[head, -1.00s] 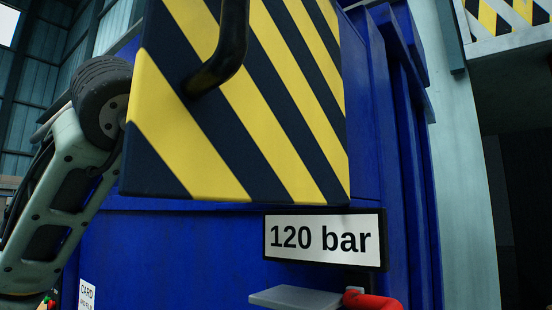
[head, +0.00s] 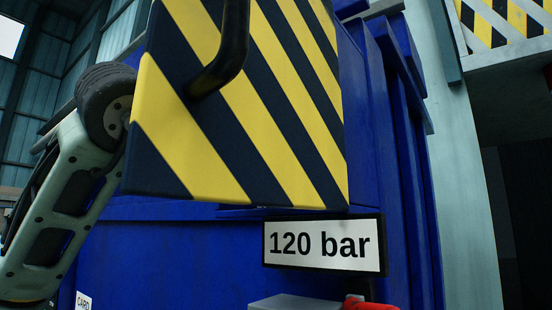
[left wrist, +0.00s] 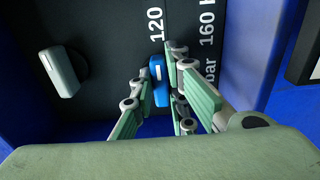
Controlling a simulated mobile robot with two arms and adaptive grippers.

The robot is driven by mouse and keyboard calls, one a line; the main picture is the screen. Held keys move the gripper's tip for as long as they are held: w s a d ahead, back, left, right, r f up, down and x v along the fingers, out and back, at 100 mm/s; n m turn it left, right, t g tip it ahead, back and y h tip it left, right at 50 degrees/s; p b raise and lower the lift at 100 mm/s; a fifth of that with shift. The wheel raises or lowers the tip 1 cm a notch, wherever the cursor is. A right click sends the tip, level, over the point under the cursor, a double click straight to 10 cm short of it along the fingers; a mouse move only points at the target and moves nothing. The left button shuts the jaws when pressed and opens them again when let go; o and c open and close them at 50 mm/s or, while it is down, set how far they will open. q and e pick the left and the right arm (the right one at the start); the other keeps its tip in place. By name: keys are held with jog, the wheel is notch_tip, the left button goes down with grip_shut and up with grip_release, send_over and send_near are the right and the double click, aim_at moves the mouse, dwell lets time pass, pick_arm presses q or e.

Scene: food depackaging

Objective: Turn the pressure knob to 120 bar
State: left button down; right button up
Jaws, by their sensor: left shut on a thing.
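In the left wrist view, a blue pressure knob (left wrist: 158,78) with a white mark sits on a dark panel (left wrist: 112,45). Its white mark lies just below the printed 120 (left wrist: 155,24), and the 160 bar print is to the right. My left gripper (left wrist: 159,88) is shut on the blue knob, its green-padded fingers on both sides of it. In the head view my left arm (head: 70,200) reaches behind a yellow-and-black striped panel (head: 240,120), which hides the gripper and knob. A 120 bar sign (head: 322,244) shows below that panel. My right gripper is out of view.
A grey knob (left wrist: 60,72) sits on the panel to the left of the blue one. A black bent handle (head: 228,55) stands out from the striped panel. A red part (head: 370,304) and a grey ledge (head: 296,301) are under the sign. Blue machine walls (head: 385,150) surround this.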

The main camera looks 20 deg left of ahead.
pick_arm(q)
jog(key=c, duration=1.7)
grip_release()
jog(key=shift+s+a, duration=0.1)
jog(key=shift+a, duration=0.05)
jog(key=v, duration=0.7)
jog(key=shift+s, duration=0.2)
jog(key=shift+w, duration=0.1)
